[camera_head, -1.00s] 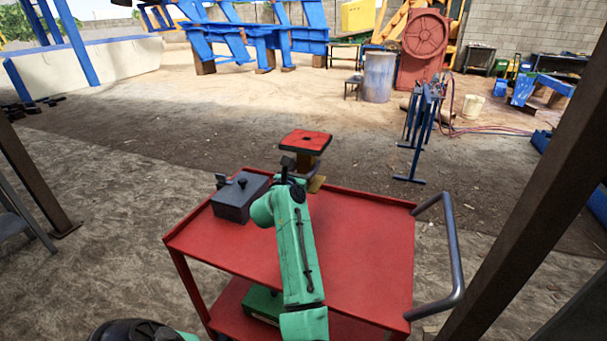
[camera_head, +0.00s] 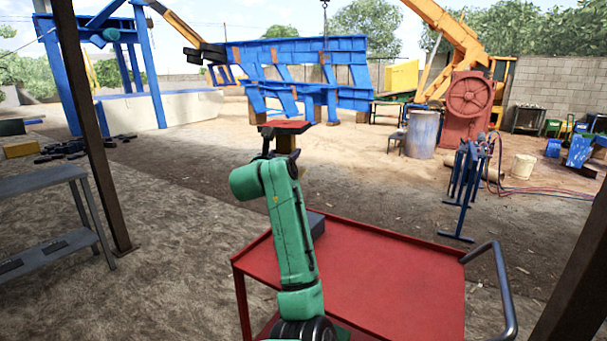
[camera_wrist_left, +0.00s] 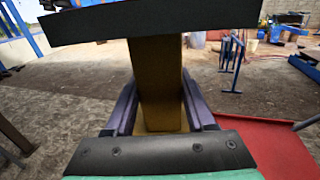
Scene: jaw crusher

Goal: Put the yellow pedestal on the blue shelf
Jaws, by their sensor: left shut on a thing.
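The pedestal (camera_head: 286,143) has a flat red top and a yellow-brown column. My left gripper (camera_head: 280,157) is shut on its column and holds it upright in the air, past the far edge of the red cart. In the left wrist view the column (camera_wrist_left: 158,70) stands between the two fingers, under a dark plate seen edge-on. A grey-blue two-tier shelf (camera_head: 40,182) stands at the left edge of the head view, apart from the pedestal. Its upper board looks bare and its left end is cut off. My right gripper is not in view.
The red cart (camera_head: 385,285) is in front, with a grey box (camera_head: 316,224) partly hidden by my arm. A brown post (camera_head: 88,130) rises beside the shelf. Another dark post is at lower right. Open ground lies between shelf and cart.

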